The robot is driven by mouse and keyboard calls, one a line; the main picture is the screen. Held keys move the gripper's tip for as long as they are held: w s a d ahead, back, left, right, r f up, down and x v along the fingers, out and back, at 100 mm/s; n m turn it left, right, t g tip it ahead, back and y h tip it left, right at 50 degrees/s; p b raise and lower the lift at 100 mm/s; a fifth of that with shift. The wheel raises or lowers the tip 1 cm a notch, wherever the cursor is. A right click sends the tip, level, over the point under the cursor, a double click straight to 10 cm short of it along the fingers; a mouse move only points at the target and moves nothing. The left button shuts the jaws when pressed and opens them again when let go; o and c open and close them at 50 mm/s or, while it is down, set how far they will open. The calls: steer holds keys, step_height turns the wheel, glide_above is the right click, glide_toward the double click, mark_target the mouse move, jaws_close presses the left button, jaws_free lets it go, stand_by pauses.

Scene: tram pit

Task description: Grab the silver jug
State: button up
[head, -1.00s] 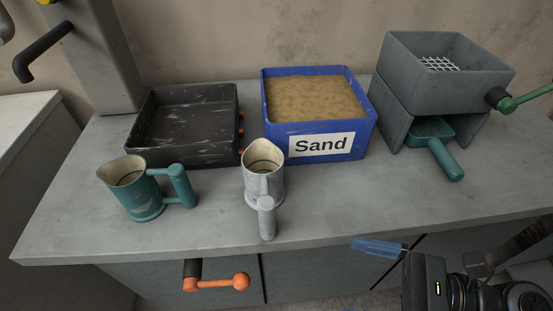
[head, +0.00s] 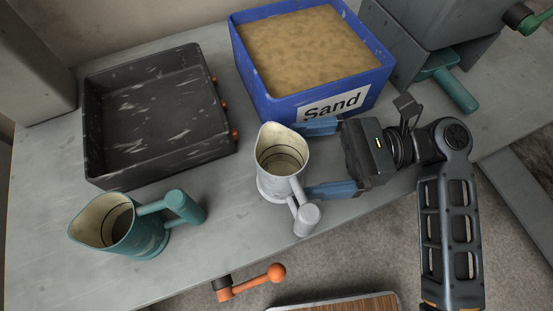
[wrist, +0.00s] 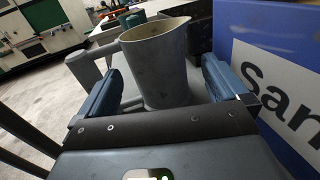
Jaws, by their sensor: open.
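The silver jug (head: 281,160) stands upright on the grey bench, its handle pointing toward the front edge. In the wrist view the jug (wrist: 158,65) sits between the two blue fingers, with its handle to the left. My gripper (head: 318,160) comes in from the right and is open. One finger is on the far side of the jug by the sand box, the other on the near side by the handle. Neither finger is clearly touching the jug; the near finger's tip is partly hidden behind the handle in the head view.
A blue sand box (head: 262,92) stands close behind the jug and the far finger. A green jug (head: 140,233) and a black tray (head: 96,130) are to the left. A grey sieve box (head: 425,35) with a green scoop (head: 455,85) is at the right. An orange crank (head: 250,283) is below the front edge.

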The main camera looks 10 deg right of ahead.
mark_target(273, 166)
steer(key=shift+s+a+f+p, duration=0.1)
steer(key=shift+a+p, duration=0.1)
steer(key=shift+a, duration=1.35)
steer(key=shift+s+a+p, duration=0.1)
steer(key=shift+a+p, duration=0.05)
steer(key=shift+a, duration=1.4)
steer(key=c, duration=1)
